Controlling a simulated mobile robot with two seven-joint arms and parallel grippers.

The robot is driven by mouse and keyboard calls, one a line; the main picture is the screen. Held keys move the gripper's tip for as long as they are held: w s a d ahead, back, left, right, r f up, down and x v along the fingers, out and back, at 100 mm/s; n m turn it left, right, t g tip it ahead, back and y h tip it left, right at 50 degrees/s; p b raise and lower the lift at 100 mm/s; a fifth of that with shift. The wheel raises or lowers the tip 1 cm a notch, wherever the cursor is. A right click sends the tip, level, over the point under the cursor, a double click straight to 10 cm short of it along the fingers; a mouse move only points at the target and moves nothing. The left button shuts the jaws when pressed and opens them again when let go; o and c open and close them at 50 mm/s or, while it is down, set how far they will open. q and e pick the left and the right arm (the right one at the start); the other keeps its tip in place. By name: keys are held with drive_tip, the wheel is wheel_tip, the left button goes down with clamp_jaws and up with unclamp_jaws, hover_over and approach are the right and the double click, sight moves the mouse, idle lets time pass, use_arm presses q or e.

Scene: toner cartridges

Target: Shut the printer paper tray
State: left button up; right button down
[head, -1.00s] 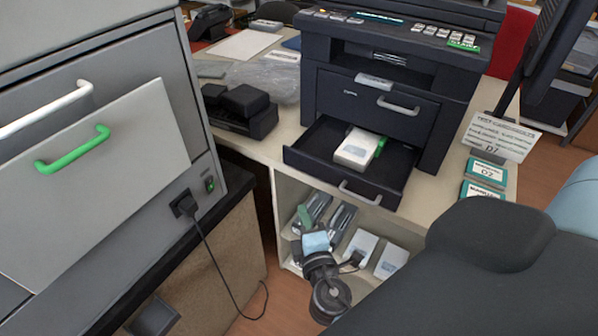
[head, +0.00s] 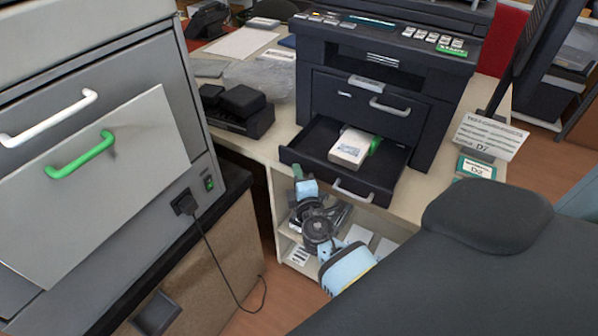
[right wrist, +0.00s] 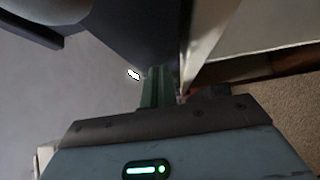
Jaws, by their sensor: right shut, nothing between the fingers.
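The dark printer (head: 385,105) stands on the light desk. Its lower paper tray (head: 312,165) is pulled out toward me, with a silver handle (head: 350,193) on its front. A white box with a green end (head: 350,147) lies in the tray. My right gripper (head: 298,171) is just below the left part of the tray front, with the light blue wrist under it. In the right wrist view its green fingers (right wrist: 157,88) are shut and empty, close to a dark surface. I cannot tell whether they touch it. My left gripper is not in view.
A grey cabinet with a white handle (head: 48,118) and a green handle (head: 80,155) stands at left. A black device (head: 238,108) sits left of the printer. A sign (head: 490,136) and a teal-and-white box (head: 476,168) are at right. Shelves lie below the desk.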

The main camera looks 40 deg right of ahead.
sight(310, 169)
drive_tip(key=shift+d, duration=0.1)
drive_tip(key=d, duration=0.1)
drive_tip(key=w+d, duration=0.1)
drive_tip(key=d+b, duration=0.1)
drive_tip(key=d, duration=0.1)
drive_tip(key=shift+w+f, duration=0.1)
drive_tip(key=shift+w, duration=0.2)
drive_tip(key=shift+w+d, duration=0.15)
drive_tip(key=shift+d, duration=0.1)
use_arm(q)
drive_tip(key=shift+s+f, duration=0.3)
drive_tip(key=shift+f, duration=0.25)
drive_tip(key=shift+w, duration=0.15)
use_arm(e)
drive_tip(key=shift+a, duration=0.1)
